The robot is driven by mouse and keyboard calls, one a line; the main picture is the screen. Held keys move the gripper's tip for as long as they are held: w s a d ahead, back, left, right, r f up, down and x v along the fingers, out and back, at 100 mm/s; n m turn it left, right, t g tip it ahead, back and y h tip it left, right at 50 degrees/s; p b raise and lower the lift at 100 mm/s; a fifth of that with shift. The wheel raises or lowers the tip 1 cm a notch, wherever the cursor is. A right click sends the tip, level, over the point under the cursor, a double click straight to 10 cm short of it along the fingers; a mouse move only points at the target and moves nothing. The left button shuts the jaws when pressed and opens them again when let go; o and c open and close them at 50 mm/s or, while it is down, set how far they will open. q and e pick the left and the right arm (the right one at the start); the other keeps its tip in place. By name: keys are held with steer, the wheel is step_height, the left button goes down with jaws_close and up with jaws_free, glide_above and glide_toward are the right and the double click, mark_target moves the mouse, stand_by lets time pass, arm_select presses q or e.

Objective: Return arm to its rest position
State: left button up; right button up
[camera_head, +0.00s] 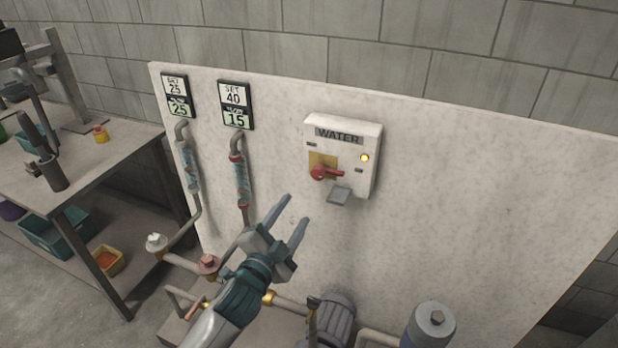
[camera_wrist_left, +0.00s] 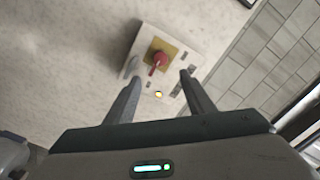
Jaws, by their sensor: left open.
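My left gripper (camera_head: 288,217) is open and empty in the head view, held in front of the pale panel (camera_head: 470,200) and below and to the left of the water switch box (camera_head: 369,150). The box has a red rotary handle (camera_head: 326,173) on a yellow plate, and a yellow light is lit on it. In the left wrist view the two fingers (camera_wrist_left: 157,95) stand apart, with the red handle (camera_wrist_left: 156,62) beyond them and nothing between them. The fingers look clear of the box. My right gripper is not in view.
Two gauges show SET 25 over 25 (camera_head: 178,95) and SET 40 over 15 (camera_head: 235,105), above pipes with sight tubes. Red (camera_head: 208,264) and white (camera_head: 156,242) valve knobs, a motor pump (camera_head: 332,322) and a grey cylinder (camera_head: 430,325) stand low. A workbench (camera_head: 110,160) is at left.

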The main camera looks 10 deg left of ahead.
arm_select(q)
steer(key=s+a+f+n+g+y, duration=0.1)
steer(key=s+a+f+n+g, duration=0.15)
steer(key=f, duration=1.35)
steer(key=s+a+f+n+g+y, duration=0.1)
steer(key=s+a+f+g, duration=0.15)
steer(key=f, duration=1.35)
steer(key=s+a+f+n+g, duration=0.1)
steer(key=s+f+g, duration=0.2)
steer(key=s+f, duration=0.6)
steer(key=s+a+f+n+g, duration=0.2)
steer(key=s+f, duration=0.4)
steer(key=f, duration=0.6)
steer(key=s+f+n+g, duration=0.1)
steer(key=s+f, duration=0.4)
steer(key=s, duration=0.7)
steer(key=s+a+f+n+g+y, duration=0.1)
steer(key=s+f+g, duration=0.2)
steer(key=s, duration=0.9)
steer(key=s+a+f+n+g+b, duration=0.1)
steer(key=s+f+g, duration=0.1)
steer(key=s+f, duration=0.7)
steer(key=s, duration=0.4)
steer(key=shift+n+g, duration=0.3)
steer(key=shift+n, duration=0.05)
